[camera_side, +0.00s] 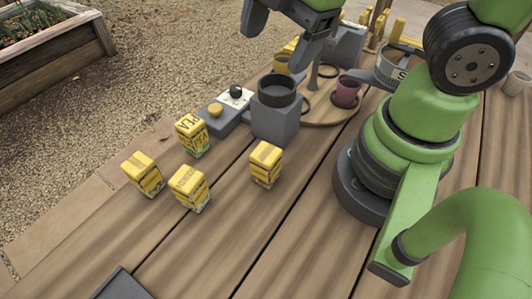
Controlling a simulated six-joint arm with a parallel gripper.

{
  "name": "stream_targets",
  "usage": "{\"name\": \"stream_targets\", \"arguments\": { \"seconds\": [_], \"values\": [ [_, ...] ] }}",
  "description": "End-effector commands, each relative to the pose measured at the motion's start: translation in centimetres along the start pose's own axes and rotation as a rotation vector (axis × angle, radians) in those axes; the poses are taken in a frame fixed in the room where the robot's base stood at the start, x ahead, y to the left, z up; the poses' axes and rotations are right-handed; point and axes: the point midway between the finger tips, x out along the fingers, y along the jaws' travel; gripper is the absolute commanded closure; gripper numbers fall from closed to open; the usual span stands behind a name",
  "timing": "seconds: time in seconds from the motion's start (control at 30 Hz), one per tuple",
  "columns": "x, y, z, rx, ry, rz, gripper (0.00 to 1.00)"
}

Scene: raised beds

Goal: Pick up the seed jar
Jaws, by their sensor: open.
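A grey round container (391,72) with a white label stands at the upper right, partly hidden by my arm. The label shows a letter that looks like "S", so it may be the seed jar; I cannot be sure. My gripper (276,48) is at the top of the side view, left of this container and apart from it.
Several yellow packets (267,164) stand on the wooden table (300,240). A dark red mug (346,91) sits on a round wooden board (322,112). The front table is mostly clear.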

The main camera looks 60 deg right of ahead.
Motion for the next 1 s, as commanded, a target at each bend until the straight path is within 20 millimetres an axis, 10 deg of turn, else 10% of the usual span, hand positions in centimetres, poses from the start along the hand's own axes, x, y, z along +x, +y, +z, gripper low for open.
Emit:
{"name": "stream_targets", "arguments": {
  "seconds": [0.4, 1.0],
  "values": [
    [9.5, -3.7, -2.1, -1.475, 0.044, -0.297, 0.27],
    [14.9, -5.5, -1.3, -1.668, 0.076, -0.333, 0.27]
  ]
}}
